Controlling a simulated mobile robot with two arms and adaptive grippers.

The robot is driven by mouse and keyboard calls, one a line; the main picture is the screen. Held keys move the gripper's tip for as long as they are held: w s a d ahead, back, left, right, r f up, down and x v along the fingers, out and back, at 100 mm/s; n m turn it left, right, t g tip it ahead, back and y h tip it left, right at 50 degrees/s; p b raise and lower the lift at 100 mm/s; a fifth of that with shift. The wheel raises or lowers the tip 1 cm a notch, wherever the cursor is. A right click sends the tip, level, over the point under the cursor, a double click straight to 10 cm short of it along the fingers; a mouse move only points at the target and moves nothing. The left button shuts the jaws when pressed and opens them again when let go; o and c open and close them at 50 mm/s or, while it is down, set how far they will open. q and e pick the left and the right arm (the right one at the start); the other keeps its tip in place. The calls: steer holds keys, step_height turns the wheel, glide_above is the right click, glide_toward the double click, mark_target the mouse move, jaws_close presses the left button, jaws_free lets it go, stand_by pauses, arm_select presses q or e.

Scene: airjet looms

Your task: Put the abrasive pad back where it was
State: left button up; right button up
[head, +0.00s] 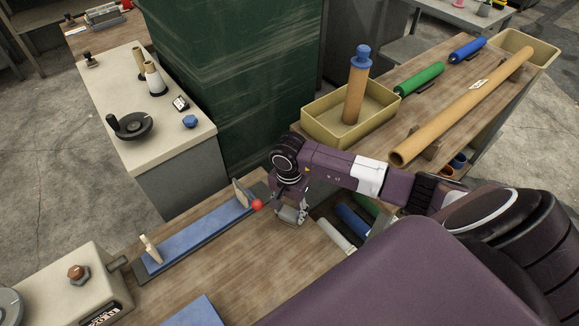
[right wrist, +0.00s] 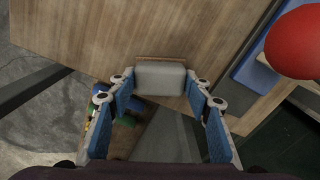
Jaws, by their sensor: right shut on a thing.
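The abrasive pad appears to be the pale grey block (right wrist: 160,78) between the fingertips of my right gripper (right wrist: 160,90); a thin brown strip shows along its far edge. In the head view my right gripper (head: 291,213) is at the right end of the wooden bench, beside a red ball knob, with the pad (head: 288,215) low in its fingers. The gripper is shut on the pad. I cannot tell whether the pad touches the bench or hangs just over its edge. My left gripper is not in view.
A blue mat (head: 200,312) lies at the front. Rolls (head: 352,220) sit below the bench edge. The bench between is clear (head: 235,265).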

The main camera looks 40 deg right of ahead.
mark_target(289, 212)
steer(key=o, duration=1.1)
steer(key=shift+f, duration=0.1)
steer(key=shift+o, duration=0.2)
step_height(289, 212, up, 12)
steer(key=b, duration=0.1)
steer(key=shift+r, duration=0.2)
